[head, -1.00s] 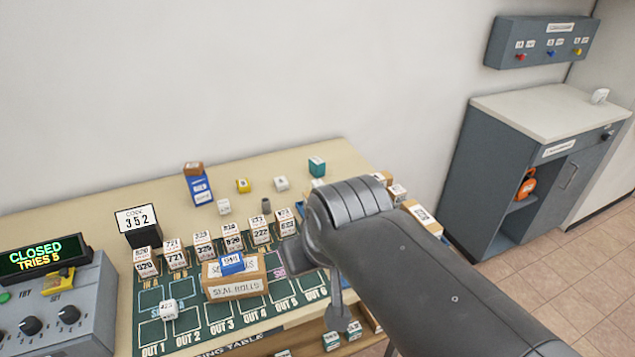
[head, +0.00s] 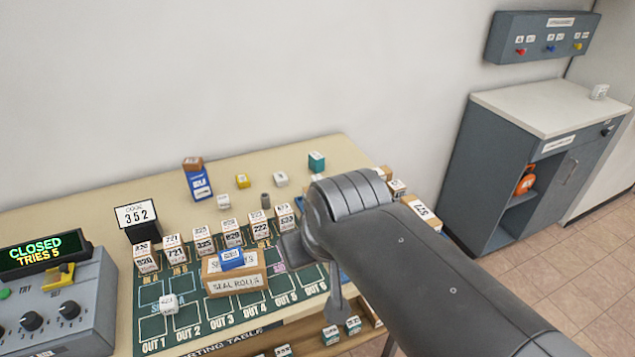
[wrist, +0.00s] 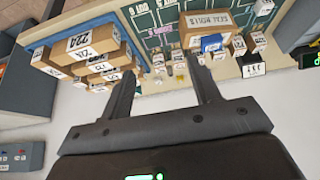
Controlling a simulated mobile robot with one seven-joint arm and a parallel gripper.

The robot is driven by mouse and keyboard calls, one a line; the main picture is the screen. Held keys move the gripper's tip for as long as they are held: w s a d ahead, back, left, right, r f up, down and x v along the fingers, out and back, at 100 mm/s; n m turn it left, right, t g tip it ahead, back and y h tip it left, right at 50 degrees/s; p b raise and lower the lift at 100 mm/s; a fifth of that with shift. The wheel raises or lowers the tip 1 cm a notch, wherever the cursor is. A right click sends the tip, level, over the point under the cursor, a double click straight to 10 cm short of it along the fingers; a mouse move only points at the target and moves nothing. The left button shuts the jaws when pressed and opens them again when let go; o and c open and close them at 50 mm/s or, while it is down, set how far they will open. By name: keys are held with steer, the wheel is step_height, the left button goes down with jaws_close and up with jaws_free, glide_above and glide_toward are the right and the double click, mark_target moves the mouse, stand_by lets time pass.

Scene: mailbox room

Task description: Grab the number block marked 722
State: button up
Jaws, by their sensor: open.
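Several white number blocks stand in a row, partly stacked, along the back of the green sorting board (head: 184,328) in the head view. One block (head: 264,230), second from the right in the front row, has a marking that looks like 722 or 222; I cannot tell which. My gripper (head: 313,281) is open and hangs over the right part of the board, to the right of that block and apart from it. In the wrist view my gripper (wrist: 164,74) shows two spread fingers with nothing between their tips. Blocks appear small beyond them, their numbers unreadable.
A brown seal rolls box (head: 236,287) with a blue block (head: 231,259) on top stands on the board. A code sign (head: 137,215) reads 352. A grey console (head: 60,310) stands left. A grey cabinet (head: 530,170) stands right.

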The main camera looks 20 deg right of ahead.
steer(key=w+d+r, duration=0.2)
steer(key=w, duration=0.8)
steer(key=g, duration=0.1)
glide_above(318, 178)
steer(key=s, duration=0.4)
step_height(318, 178, down, 15)
steer(key=shift+n, duration=0.3)
steer(key=x, duration=1.1)
steer(key=shift+w+f, duration=0.15)
steer(key=shift+f, duration=0.1)
steer(key=shift+c, duration=0.4)
steer(key=c, duration=1)
steer(key=shift+o, duration=0.2)
steer(key=shift+r, duration=0.1)
